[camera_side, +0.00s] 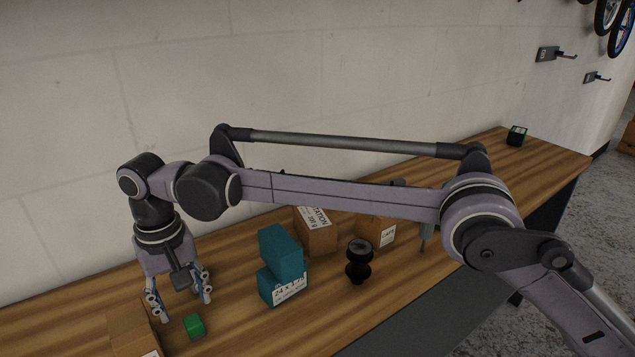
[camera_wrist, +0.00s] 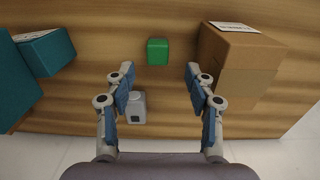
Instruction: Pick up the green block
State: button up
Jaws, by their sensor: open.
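The green block (camera_side: 195,326) is a small cube on the wooden bench near its front left. In the wrist view the green block (camera_wrist: 157,52) lies ahead of the fingertips, roughly centred between them and apart from both. My gripper (camera_side: 180,303) points down above the bench, just behind and left of the block in the side view. Its fingers are spread and empty, as the wrist view also shows of my gripper (camera_wrist: 160,76).
A cardboard box (camera_wrist: 240,62) stands close beside the block, near one finger. Teal boxes (camera_side: 281,268) are stacked to the right in the side view, with a black object (camera_side: 358,262) beyond. A small grey object (camera_wrist: 134,108) lies between my fingers in the wrist view.

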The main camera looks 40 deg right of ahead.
aim_at(192, 320)
jog(key=shift+s+d+f, duration=0.1)
jog(key=shift+f, duration=1.45)
jog(key=shift+s+d+f, duration=0.1)
jog(key=shift+f, duration=1.45)
jog(key=c, duration=1.1)
